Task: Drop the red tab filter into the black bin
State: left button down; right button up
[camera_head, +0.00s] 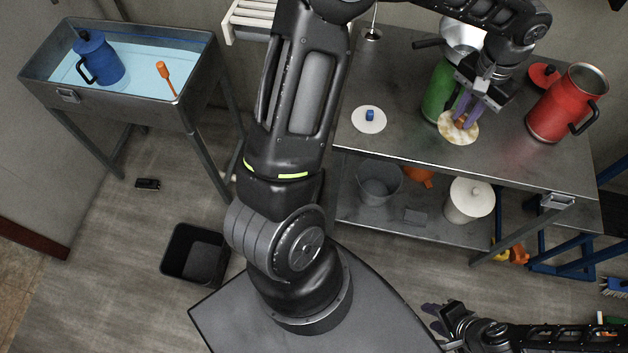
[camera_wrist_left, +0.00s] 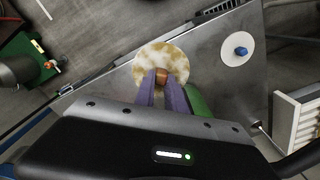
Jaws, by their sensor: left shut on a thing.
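The red tab filter (camera_head: 446,130) is a round white disc stained yellow-brown, with an orange-red tab in its middle. My left gripper (camera_head: 463,119) is over it at the worktable, its purple fingers shut on the tab. The wrist view shows the same filter (camera_wrist_left: 162,57) with its tab between the fingertips (camera_wrist_left: 162,80). I cannot tell whether the disc touches the table top. The black bin (camera_head: 195,255) stands open on the floor, left of my arm's base. My right gripper (camera_head: 434,318) is low at the lower right, its purple fingers apart and empty.
A clean white filter with a blue tab (camera_head: 369,119) lies on the worktable (camera_head: 400,160). A green container (camera_head: 438,90) and a red can (camera_head: 560,105) stand beside my left gripper. A water-filled sink (camera_head: 140,85) holds a blue jug. Floor around the bin is mostly clear.

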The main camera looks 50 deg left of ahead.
aim_at(203, 268)
jog(key=u, duration=0.5)
jog(key=i+l+u, duration=0.1)
jog(key=u, duration=0.35)
jog(key=l+u, duration=0.2)
jog(key=u, duration=0.3)
jog(key=l+u, duration=0.1)
jog(key=u, duration=0.35)
jog(key=l+u, duration=0.15)
jog(key=u, duration=0.35)
jog(key=l+u, duration=0.15)
jog(key=u, duration=0.3)
jog(key=l+u, duration=0.1)
jog(key=u, duration=0.4)
jog(key=l+u, duration=0.1)
jog(key=u, duration=0.35)
jog(key=i+j, duration=0.2)
jog(key=j, duration=0.2)
jog(key=i+j, duration=0.25)
jog(key=j, duration=0.15)
jog(key=i+j, duration=0.2)
jog(key=j, duration=0.25)
jog(key=z, duration=1.95)
